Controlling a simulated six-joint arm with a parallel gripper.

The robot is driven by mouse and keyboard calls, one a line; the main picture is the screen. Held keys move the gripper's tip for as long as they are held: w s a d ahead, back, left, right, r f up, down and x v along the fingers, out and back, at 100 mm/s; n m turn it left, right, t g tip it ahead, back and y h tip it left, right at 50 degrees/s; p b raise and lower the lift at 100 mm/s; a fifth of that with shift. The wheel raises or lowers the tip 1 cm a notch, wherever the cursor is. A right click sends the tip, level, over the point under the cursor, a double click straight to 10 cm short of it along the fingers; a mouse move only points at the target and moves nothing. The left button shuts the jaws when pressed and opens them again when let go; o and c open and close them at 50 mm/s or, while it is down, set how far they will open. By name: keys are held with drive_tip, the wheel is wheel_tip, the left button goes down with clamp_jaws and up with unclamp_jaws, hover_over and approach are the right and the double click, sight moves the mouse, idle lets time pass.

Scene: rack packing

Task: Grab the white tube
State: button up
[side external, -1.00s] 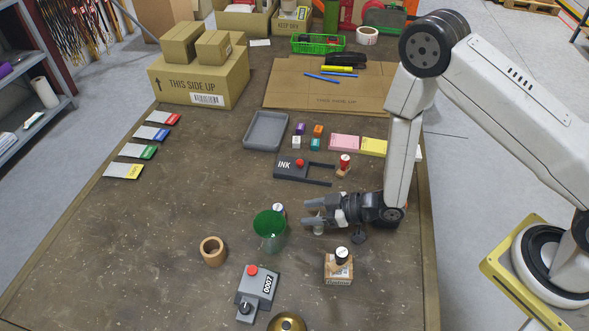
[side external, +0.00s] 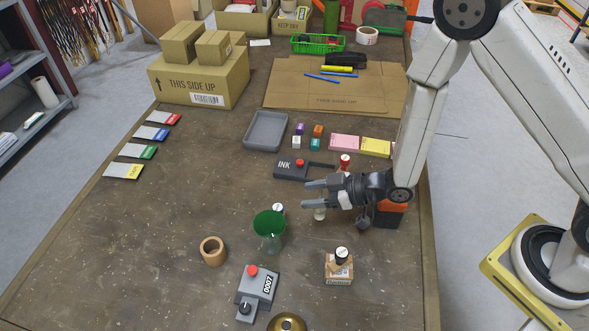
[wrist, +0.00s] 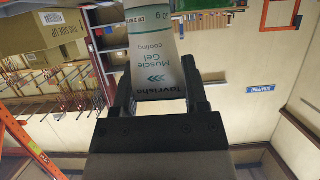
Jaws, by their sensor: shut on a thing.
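In the side view my gripper (side external: 312,194) points left above the table. Only a small pale part of the tube (side external: 319,213) shows below the fingers; the rest is hidden by them.
An ink pad (side external: 291,167) and a grey tray (side external: 265,131) lie behind.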

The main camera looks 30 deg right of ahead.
drive_tip(key=shift+r, duration=1.75)
